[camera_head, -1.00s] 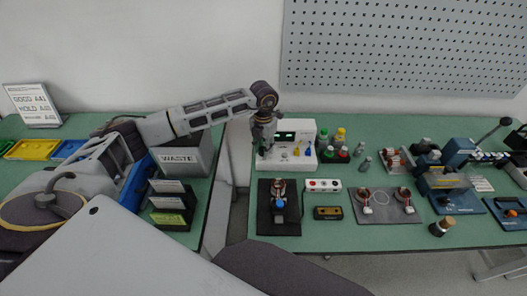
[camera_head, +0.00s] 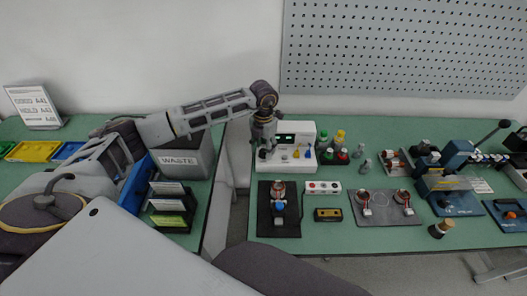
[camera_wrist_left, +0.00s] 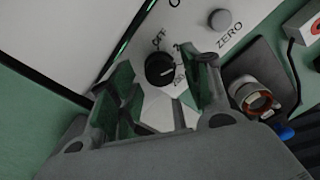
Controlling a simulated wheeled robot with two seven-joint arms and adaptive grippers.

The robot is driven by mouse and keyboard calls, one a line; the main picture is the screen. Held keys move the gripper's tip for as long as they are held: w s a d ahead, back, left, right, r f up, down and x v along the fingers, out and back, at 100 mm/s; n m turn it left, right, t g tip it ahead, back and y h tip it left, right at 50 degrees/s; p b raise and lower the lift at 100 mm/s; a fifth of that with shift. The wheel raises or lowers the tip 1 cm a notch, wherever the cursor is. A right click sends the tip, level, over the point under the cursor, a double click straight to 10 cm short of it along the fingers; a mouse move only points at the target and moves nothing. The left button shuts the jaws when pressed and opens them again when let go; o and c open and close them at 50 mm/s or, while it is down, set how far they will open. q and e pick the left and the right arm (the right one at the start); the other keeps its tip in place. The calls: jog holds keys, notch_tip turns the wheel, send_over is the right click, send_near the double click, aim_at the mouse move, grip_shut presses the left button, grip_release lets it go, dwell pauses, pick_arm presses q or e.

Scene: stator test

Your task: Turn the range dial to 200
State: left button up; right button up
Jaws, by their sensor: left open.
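The white meter (camera_head: 297,138) with a lit green display stands on the right-hand bench. In the left wrist view its range dial (camera_wrist_left: 160,70) is a round black knob with a pale pointer line. "OFF" is printed above it and number marks to its right, partly hidden. The pointer lies toward the right-hand number marks; the exact mark is hard to read. My left gripper (camera_head: 264,150) is over the left part of the meter's panel. In the wrist view its open fingers (camera_wrist_left: 163,88) stand either side of the dial, with a visible gap. My right gripper is not in view.
A grey ZERO button (camera_wrist_left: 220,20) is beside the dial. A black stand with a stator (camera_head: 279,222) is in front of the meter. Coloured-cap bottles (camera_head: 340,137) stand right of it. The grey WASTE bin (camera_head: 184,163) is to the left.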

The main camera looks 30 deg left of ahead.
aim_at(263, 152)
pick_arm(q)
jog(key=shift+r+p, duration=1.15)
jog(key=shift+r, duration=1.4)
jog(key=shift+s+f, duration=0.1)
jog(key=shift+s, duration=0.05)
